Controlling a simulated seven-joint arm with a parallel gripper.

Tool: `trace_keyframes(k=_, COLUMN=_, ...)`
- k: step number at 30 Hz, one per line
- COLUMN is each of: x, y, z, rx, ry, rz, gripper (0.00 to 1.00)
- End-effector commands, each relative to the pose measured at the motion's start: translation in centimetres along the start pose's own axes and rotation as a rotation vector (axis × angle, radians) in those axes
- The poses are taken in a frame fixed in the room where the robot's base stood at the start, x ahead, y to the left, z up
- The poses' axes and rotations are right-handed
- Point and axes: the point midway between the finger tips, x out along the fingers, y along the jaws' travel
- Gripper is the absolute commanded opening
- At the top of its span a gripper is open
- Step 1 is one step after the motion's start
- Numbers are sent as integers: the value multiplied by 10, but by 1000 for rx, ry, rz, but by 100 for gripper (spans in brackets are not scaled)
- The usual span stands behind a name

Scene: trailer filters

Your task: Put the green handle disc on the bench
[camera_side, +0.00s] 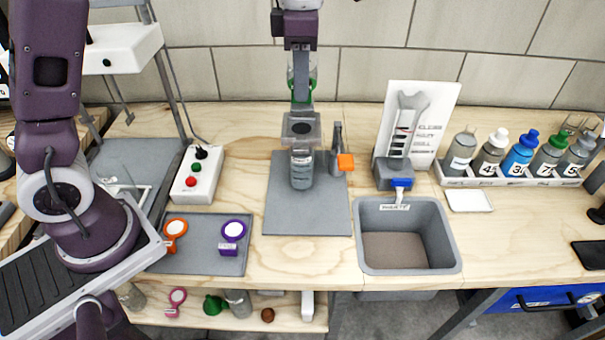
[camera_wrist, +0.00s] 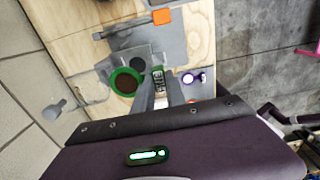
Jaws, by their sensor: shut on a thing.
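The disc is above and apart from the grey stand with a square top (camera_side: 301,128). The bench (camera_side: 245,190) is pale wood.
An orange disc (camera_side: 175,227) and a purple disc (camera_side: 233,231) lie on a grey mat (camera_side: 200,262) at front left. A clear jar (camera_side: 302,174) stands under the square top. A grey sink (camera_side: 450,240) and a bottle rack (camera_side: 520,180) are to the right.

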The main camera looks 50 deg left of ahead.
Motion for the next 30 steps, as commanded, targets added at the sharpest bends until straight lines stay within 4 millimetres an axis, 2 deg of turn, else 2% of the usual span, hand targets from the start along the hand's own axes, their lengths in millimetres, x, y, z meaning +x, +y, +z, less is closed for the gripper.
trace_keyframes(k=8, x=-49, y=0, z=1, rx=0, ry=-5, rz=4, gripper=0)
trace_keyframes(k=17, x=-46, y=-39, z=7, rx=452, ry=-7, rz=-13, gripper=0)
trace_keyframes(k=24, x=-46, y=-82, z=10, rx=965, ry=-11, rz=-11, gripper=0)
trace_keyframes(k=30, x=-46, y=-112, z=10, rx=1323, ry=-7, rz=-6, gripper=0)
